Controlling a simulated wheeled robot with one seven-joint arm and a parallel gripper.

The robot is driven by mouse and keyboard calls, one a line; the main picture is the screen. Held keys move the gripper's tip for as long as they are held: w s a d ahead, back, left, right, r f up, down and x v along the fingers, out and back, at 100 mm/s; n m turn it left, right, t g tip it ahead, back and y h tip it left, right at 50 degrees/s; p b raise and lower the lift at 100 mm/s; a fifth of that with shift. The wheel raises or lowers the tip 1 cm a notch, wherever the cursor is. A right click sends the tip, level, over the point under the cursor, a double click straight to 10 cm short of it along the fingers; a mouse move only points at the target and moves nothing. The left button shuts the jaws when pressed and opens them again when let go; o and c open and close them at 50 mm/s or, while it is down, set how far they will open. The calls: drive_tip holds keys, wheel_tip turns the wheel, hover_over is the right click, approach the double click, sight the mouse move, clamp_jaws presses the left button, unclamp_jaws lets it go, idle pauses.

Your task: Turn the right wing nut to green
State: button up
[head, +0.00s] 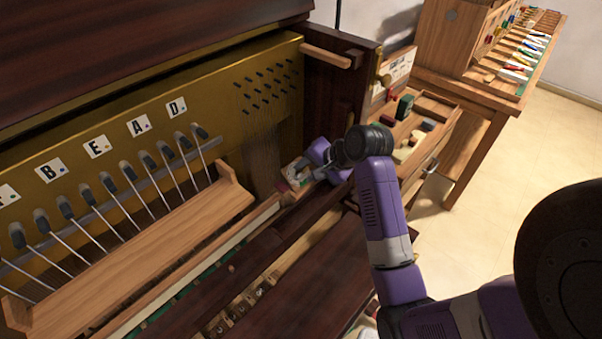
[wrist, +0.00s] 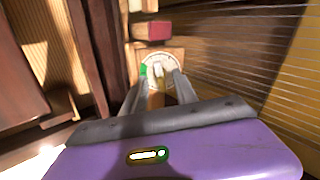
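A small wooden board with a pale round dial (wrist: 160,58) is ahead of my gripper in the wrist view. The dial has a green patch (wrist: 144,70) at its left side. A pale wing nut (wrist: 157,72) appears in the dial's middle, between my fingers; its exact pointing direction is hard to tell. My gripper (wrist: 160,80) is open, with a finger on either side of the nut; contact is not clear. In the head view, my gripper (head: 312,172) is at the board (head: 297,178), inside the piano's right end, and partly covers it.
A red block (wrist: 153,30) lies beyond the dial. Strings and the brass-coloured plate (head: 140,140) are close beside my gripper. The piano's dark side post (head: 335,85) stands near my arm. A wooden workbench (head: 440,110) with small items is at the right.

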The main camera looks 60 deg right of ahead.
drive_tip(key=shift+w+f, duration=0.15)
drive_tip(key=shift+f, duration=0.05)
drive_tip(key=shift+w+d+f, duration=0.1)
drive_tip(key=shift+w+f, duration=0.15)
drive_tip(key=shift+w+d+f+b, duration=0.1)
drive_tip(key=shift+w+f+b, duration=0.3)
drive_tip(key=shift+f, duration=0.1)
drive_tip(key=shift+s+r+p, duration=0.4)
drive_tip(key=shift+r+p, duration=0.1)
drive_tip(key=shift+p, duration=0.5)
idle(0.4)
